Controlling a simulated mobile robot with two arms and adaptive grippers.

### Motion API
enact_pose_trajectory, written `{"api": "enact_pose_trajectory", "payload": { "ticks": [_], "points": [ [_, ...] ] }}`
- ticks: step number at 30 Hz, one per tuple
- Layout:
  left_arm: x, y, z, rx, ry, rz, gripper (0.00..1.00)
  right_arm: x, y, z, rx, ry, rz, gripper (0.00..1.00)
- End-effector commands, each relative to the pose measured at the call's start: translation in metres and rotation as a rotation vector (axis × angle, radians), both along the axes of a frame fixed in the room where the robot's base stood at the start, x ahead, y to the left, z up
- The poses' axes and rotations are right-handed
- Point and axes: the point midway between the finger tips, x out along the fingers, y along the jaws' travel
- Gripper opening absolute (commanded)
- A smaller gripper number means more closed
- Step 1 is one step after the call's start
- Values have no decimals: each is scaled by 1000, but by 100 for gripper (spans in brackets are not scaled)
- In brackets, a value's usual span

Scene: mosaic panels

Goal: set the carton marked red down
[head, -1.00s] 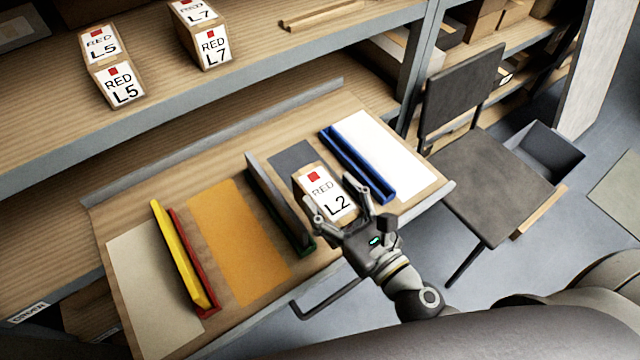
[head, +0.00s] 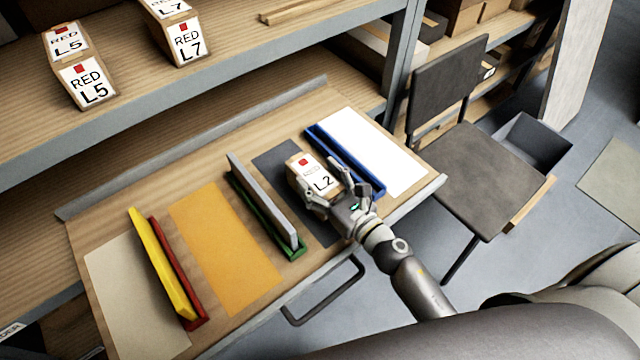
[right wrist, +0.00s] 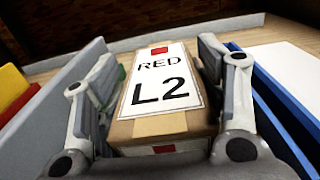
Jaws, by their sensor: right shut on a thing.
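The carton marked red (head: 307,170), labelled "RED L2" with a red square, is at the dark grey panel (head: 275,158) between the grey-and-green divider and the blue divider. My right gripper (head: 330,190) is shut on it, with a finger on each side. The carton also fills the middle of the right wrist view (right wrist: 160,115), between the two fingers (right wrist: 158,110). I cannot tell whether its underside touches the panel. My left gripper is not in view.
The blue divider (head: 345,162) stands just right of the carton and the grey-and-green divider (head: 265,208) to its left. Cartons L5 (head: 90,85) and L7 (head: 185,40) stand on the shelf. A chair (head: 480,175) is at right.

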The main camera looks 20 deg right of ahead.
Motion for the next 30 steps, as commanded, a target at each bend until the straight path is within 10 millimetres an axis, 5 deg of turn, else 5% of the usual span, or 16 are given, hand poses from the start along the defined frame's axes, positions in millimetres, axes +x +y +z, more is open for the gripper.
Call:
{"api": "enact_pose_trajectory", "payload": {
  "ticks": [14, 15, 20, 30],
  "points": [
    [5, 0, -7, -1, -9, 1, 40, 1, 0, -8, 1, -8, 1, 12],
    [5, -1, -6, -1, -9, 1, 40, 0, 0, -9, 0, -3, 0, 68],
    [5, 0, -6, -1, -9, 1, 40, 0, 0, -9, 0, -2, 0, 88],
    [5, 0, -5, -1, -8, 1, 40, 0, 0, -8, 0, -2, 0, 89]
  ]
}}
